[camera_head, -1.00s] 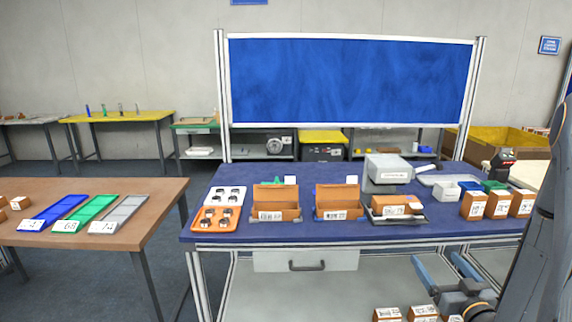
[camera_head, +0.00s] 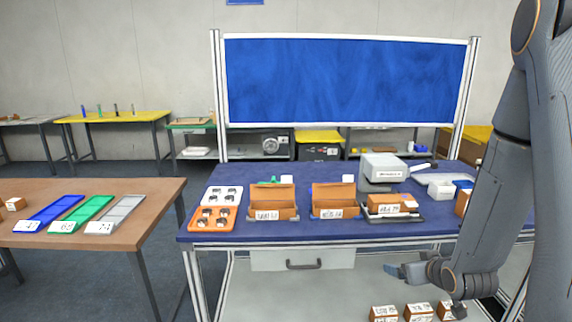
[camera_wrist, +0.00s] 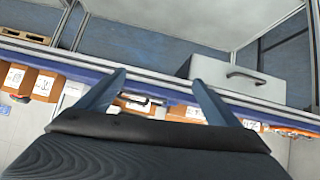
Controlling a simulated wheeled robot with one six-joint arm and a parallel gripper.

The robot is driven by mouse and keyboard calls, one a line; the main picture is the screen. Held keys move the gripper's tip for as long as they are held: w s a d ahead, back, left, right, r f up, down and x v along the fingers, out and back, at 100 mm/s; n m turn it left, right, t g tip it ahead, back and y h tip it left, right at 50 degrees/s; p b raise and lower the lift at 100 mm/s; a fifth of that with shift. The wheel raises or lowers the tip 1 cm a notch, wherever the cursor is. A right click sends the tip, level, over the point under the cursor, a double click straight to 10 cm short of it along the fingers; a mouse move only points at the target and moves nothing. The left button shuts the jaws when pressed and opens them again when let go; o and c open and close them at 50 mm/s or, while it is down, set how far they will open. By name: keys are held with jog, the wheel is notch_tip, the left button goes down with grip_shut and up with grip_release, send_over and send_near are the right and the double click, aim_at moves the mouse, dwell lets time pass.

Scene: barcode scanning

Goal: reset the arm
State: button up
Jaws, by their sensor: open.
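My gripper (camera_head: 395,270) is at the lower right in the head view, in front of the blue table and below its top. In the wrist view my gripper (camera_wrist: 160,85) shows two blue fingers spread apart with nothing between them. My dark grey arm fills the right side of the head view and hides part of the table's right end.
The blue table (camera_head: 330,228) has a drawer (camera_head: 275,260) under its front, which also shows in the wrist view (camera_wrist: 238,80). Several small labelled boxes (camera_head: 384,312) are low beneath my gripper. A brown table (camera_head: 150,200) stands left. Floor shows between the tables.

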jog(key=s+a+r+g, duration=0.2)
jog(key=s+a+g, duration=0.3)
jog(key=s+a, duration=0.2)
jog(key=shift+s+r+m, duration=0.3)
jog(key=shift+s, duration=0.35)
jog(key=s+a+r+g, duration=0.1)
jog(key=s+a, duration=0.1)
jog(key=s, duration=0.2)
jog(key=s+a+r+g, duration=0.1)
jog(key=s+a+g, duration=0.1)
jog(key=s+a, duration=0.1)
jog(key=s+a+r+g, duration=0.1)
jog(key=s+a+g, duration=0.1)
jog(key=s, duration=0.3)
jog(key=shift+s+a+r+m, duration=0.2)
jog(key=shift+a+r+m, duration=0.1)
jog(key=shift+a+r, duration=0.15)
